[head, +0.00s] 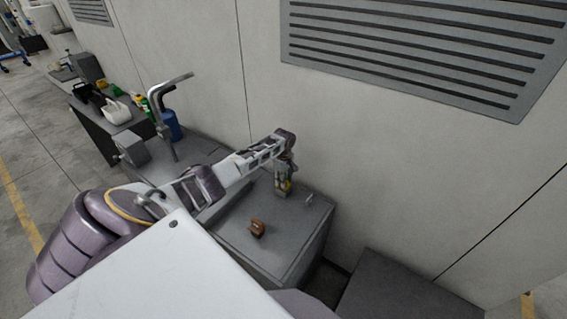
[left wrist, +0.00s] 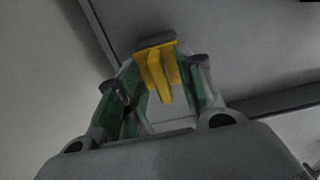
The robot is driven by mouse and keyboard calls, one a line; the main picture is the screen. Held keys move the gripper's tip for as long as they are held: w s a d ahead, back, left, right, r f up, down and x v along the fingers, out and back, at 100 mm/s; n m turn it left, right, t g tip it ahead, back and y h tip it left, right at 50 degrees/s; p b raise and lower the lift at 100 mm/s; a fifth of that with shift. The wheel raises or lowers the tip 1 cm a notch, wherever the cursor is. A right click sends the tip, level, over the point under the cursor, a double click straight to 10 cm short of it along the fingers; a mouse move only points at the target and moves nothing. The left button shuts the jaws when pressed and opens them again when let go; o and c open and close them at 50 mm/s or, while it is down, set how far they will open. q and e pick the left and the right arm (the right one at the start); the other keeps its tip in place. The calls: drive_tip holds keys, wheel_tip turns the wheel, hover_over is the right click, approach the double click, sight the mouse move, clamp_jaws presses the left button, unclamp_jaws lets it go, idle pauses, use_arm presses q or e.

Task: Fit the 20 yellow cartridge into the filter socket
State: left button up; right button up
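My left gripper (head: 284,186) points down over the far part of the grey bench top, by the wall. The yellow cartridge (left wrist: 158,72), with a dark grey end, sits between its green-padded fingers in the left wrist view (left wrist: 156,80). The pads appear to touch it on both sides, so the gripper looks shut on it. In the head view only a little yellow shows at the fingertips. Whether the cartridge touches the bench is unclear. I cannot make out the filter socket for certain. My right gripper is out of view.
A small brown block (head: 257,228) lies on the near bench top (head: 287,240), and a small light grey piece (head: 308,198) stands right of my gripper. The wall is close behind.

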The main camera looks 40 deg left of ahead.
use_arm(q)
wheel_tip(320, 180, up, 12)
drive_tip(key=shift+f, duration=0.25)
idle(0.4)
drive_tip(key=shift+f, duration=0.1)
idle(1.0)
